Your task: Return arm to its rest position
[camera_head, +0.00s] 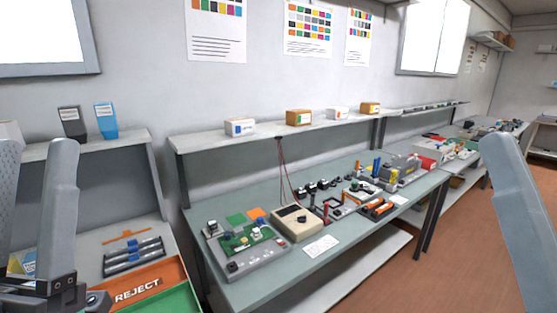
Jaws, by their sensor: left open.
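My left gripper (37,148) shows at the lower left, with two grey fingers pointing up and set apart. It is open, and nothing shows between the fingers. Two dark toner cartridges (133,256) lie on the left bench, to the right of the gripper and apart from it. A grey part of my right arm (520,225) stands at the right edge. It looks like a single finger, and the rest is out of frame.
A black toner bottle (72,123) and a blue one (107,121) stand on the left shelf. A reject tray (165,280) and green tray sit at the bench front. The middle bench (262,292) holds a circuit board, a meter and tools. Floor (400,290) is clear at right.

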